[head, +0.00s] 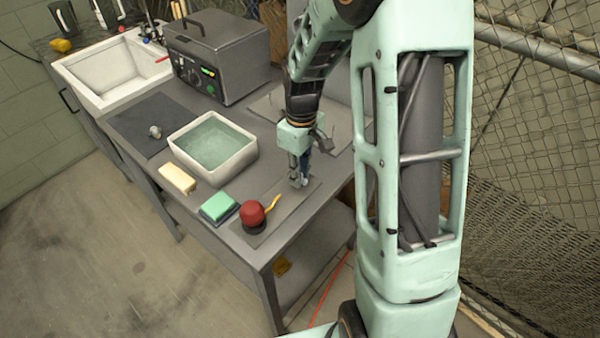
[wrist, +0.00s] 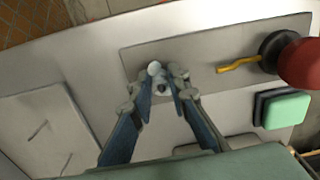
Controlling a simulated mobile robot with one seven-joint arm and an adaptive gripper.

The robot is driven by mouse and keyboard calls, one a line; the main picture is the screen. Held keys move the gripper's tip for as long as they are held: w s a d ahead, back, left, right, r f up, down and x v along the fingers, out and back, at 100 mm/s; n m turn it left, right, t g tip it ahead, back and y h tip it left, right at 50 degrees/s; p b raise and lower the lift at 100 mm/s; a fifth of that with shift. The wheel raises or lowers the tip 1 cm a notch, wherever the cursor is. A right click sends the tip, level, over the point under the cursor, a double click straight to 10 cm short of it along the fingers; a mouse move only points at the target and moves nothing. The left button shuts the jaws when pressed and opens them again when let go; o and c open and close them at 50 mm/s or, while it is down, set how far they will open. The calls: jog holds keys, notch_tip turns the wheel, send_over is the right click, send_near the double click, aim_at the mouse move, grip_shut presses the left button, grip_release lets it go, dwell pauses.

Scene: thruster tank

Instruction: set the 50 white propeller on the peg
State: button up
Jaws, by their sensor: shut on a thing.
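My gripper (head: 299,182) points down over the grey mat at the front right of the bench, and it shows in the wrist view (wrist: 167,84). Its fingers are shut on a small white thing, which I take for the white propeller (wrist: 157,72); its marking cannot be read. The propeller is at or just above the mat; I cannot tell if it touches. A light board with thin upright pegs (wrist: 38,130) lies to the left in the wrist view. In the head view this board (head: 262,108) is behind my gripper, partly hidden by my arm.
A red knob-like thing (head: 252,213) with a yellow handle (head: 272,204) stands on the grey mat (head: 245,240). A green sponge-like block (head: 219,208), a yellow block (head: 177,178) and a water basin (head: 250,150) are to the left. A grey machine (head: 235,75) stands behind.

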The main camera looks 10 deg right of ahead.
jog(key=o, duration=0.9)
jog(key=shift+r, duration=0.15)
notch_tip(320, 180, up, 8)
jog(key=p, duration=0.5)
jog(key=shift+p, duration=0.4)
dwell(0.3)
